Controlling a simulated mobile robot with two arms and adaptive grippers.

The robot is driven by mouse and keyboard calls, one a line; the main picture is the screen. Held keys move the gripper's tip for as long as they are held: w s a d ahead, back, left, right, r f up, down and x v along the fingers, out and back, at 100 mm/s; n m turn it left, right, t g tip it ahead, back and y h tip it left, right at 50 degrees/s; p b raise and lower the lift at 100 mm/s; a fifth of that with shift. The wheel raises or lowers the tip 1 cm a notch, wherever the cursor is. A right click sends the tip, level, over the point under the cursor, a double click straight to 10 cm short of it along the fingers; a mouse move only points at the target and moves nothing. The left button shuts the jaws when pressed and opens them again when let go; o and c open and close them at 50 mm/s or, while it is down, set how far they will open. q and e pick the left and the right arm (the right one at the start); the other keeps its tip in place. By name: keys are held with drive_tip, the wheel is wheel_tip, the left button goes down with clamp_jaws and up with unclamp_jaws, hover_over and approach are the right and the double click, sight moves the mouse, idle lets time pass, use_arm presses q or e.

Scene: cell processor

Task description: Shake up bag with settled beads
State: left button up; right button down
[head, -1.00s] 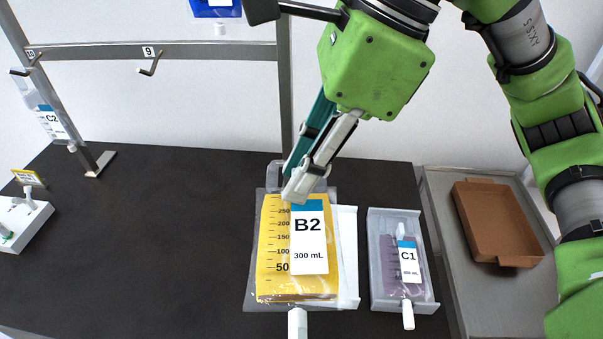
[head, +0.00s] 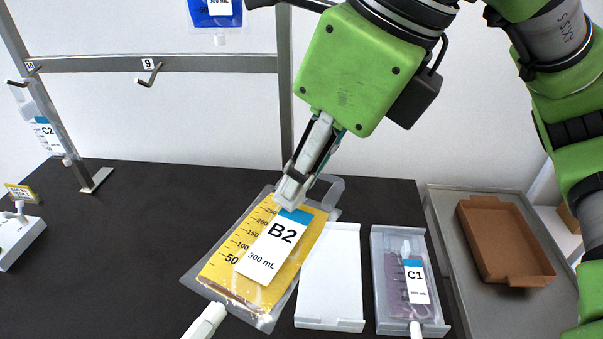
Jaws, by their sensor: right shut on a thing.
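The bag B2 (head: 225,262) is a clear pouch of yellow liquid with a 300 mL label, a printed scale and a white port at its lower left end. Thin brownish material shows along its bottom edge. My right gripper (head: 290,192) is shut on the top edge of the bag B2. The bag is tilted, its top to the upper right and its port to the lower left. It appears raised over the table beside a white tray (head: 332,285). My left gripper is not in view.
A tray with purple bag C1 (head: 396,290) stands right of the empty white tray. A brown box (head: 502,240) lies on a grey surface (head: 450,230) at right. Bag C2 (head: 45,130) and a blue bag (head: 215,12) hang behind.

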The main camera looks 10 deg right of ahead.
drive_tip(key=shift+n+g+y, duration=0.3)
drive_tip(key=shift+n+g, duration=0.1)
drive_tip(key=shift+n, duration=0.8)
drive_tip(key=n+g+p, duration=0.1)
drive_tip(key=n, duration=0.2)
drive_tip(key=shift+r, duration=0.1)
drive_tip(key=n+g+p, duration=0.1)
drive_tip(key=n+g, duration=0.1)
drive_tip(key=n, duration=0.3)
drive_tip(key=shift+n, duration=0.3)
drive_tip(key=shift+g, duration=0.3)
